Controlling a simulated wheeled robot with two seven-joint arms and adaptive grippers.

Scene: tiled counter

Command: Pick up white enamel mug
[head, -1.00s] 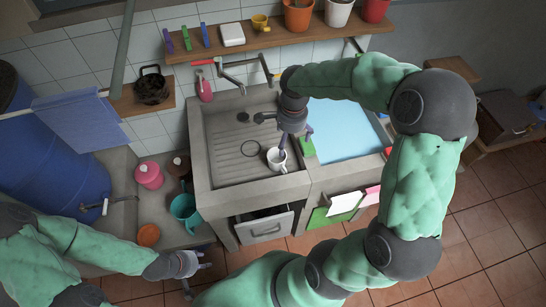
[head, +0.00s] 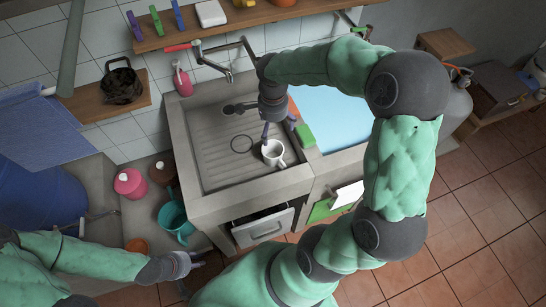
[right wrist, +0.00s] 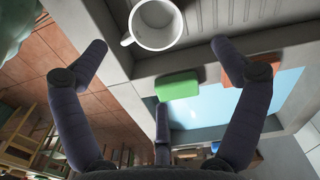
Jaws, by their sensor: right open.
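My right gripper (head: 278,130) is just behind the mug in the head view. Its fingers (right wrist: 160,46) are spread wide and empty, and the mug lies beyond the fingertips. My left gripper (head: 192,275) hangs empty at the lower left, away from the mug; its fingers look apart.
A green sponge (head: 305,135) lies close right of the mug, by the blue basin (head: 335,125). An orange block (right wrist: 240,66) is near it. The faucet (head: 228,62) rises behind the sink. A teal pitcher (head: 172,216) and pink jar (head: 129,183) stand left.

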